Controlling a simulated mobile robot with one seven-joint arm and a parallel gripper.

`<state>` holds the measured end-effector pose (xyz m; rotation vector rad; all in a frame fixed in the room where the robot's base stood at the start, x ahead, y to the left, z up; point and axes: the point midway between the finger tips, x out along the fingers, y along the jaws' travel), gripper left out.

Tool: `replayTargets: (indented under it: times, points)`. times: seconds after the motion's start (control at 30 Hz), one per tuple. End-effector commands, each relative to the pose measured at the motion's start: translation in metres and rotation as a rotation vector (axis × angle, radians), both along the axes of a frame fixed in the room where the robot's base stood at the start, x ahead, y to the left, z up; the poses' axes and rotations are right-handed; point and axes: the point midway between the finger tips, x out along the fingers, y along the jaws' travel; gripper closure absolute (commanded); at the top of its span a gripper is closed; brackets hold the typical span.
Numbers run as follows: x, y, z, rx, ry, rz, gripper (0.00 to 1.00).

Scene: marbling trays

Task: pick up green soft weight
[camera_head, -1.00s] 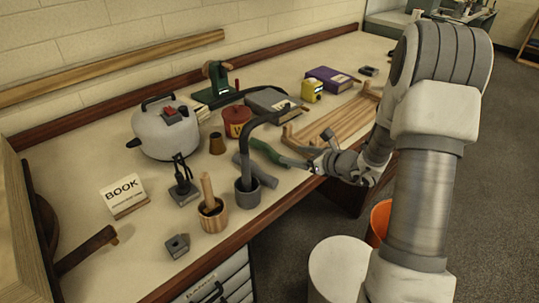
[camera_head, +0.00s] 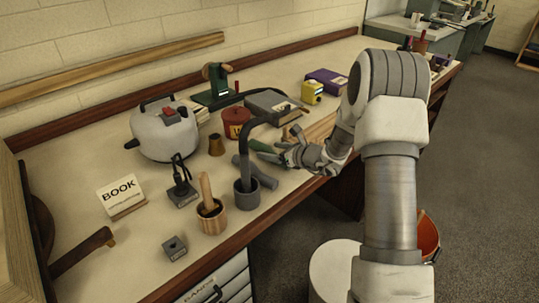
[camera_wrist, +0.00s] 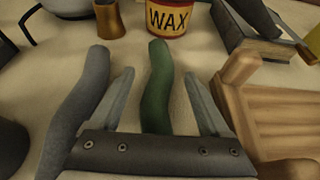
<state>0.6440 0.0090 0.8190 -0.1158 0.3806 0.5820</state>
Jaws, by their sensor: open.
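The green soft weight (camera_wrist: 158,85) is a bent, soft-looking green roll lying on the bench in the wrist view. It lies between the two open fingers of my gripper (camera_wrist: 158,95), with space on both sides, and its near end is hidden behind the gripper's body. In the head view the green weight (camera_head: 261,146) shows only in part, just left of my gripper (camera_head: 278,150). A similar grey soft weight (camera_wrist: 78,105) lies left of my left finger. It also shows in the head view (camera_head: 262,176), beside the grey pot.
The red wax tin (camera_wrist: 168,16) stands beyond the green weight. A wooden slatted tray (camera_wrist: 275,120) lies close on the right. A grey book (camera_wrist: 255,45) is behind it. A brown cup (camera_wrist: 109,20) and a grey pot (camera_head: 246,195) with a black curved handle stand nearby.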

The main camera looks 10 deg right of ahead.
Motion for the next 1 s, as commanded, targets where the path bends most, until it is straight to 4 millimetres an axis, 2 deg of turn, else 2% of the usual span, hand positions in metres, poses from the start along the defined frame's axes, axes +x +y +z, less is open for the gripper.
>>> replayTargets:
  times: [0.07, 0.5, 1.0]
  points:
    - [-0.0003, -0.0003, 0.0002, 0.0, 0.0, 0.0, 0.22]
    - [-0.0005, -0.0007, 0.0, -0.001, 0.001, -0.001, 1.0]
    - [0.0, -0.0006, 0.0048, 0.0, -0.002, -0.001, 1.0]
